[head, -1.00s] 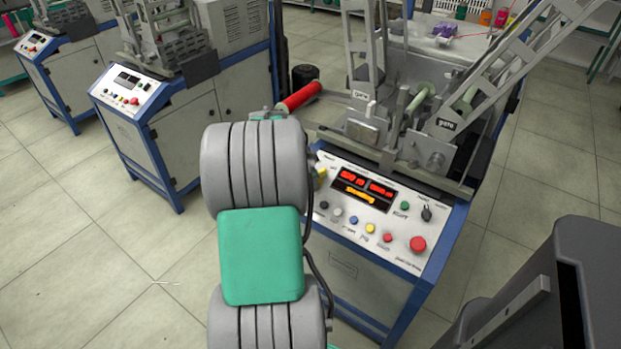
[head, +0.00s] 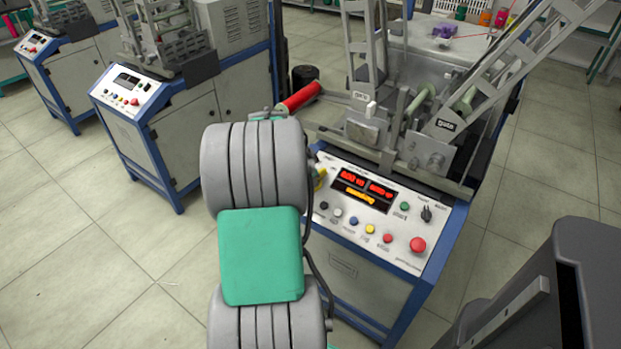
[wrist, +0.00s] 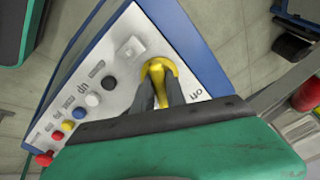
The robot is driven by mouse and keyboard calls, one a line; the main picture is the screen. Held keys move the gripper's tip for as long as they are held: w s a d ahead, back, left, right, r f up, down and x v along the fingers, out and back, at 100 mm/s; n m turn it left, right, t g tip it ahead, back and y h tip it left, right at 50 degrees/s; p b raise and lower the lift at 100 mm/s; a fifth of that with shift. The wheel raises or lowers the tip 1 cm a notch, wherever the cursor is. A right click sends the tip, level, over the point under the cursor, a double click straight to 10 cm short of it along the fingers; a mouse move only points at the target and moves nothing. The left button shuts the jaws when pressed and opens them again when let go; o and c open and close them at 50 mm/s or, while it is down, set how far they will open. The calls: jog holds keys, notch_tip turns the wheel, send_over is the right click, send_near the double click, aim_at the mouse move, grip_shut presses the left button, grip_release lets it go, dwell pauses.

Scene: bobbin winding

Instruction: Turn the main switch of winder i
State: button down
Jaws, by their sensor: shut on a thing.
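The main switch is a yellow rotary handle (wrist: 158,70) on the white control panel (wrist: 125,60) of the near winder. In the wrist view my gripper (wrist: 160,86) has its two dark fingers closed around the handle's grip. In the head view only a yellow sliver of the switch (head: 320,180) shows beside my arm, at the left end of the panel (head: 392,244). A label stands right of the handle in the wrist view.
A row of coloured buttons (head: 354,221), a red mushroom button (head: 417,245), a black selector (head: 426,214) and a lit red display (head: 365,189) are on the panel. A red roller (head: 300,97) sticks out behind my arm. Other winders (head: 170,110) stand left, with clear floor between.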

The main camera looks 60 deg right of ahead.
jog(key=n+p, duration=0.2)
jog(key=n, duration=0.3)
jog(key=shift+r+n+p, duration=0.15)
jog(key=shift+n+p, duration=0.2)
jog(key=shift+n, duration=0.05)
jog(key=n+p, duration=0.2)
jog(key=n, duration=0.3)
jog(key=shift+w+n, duration=0.1)
jog(key=shift+n, duration=0.2)
jog(key=c, duration=1.4)
grip_release()
jog(key=shift+o, duration=0.2)
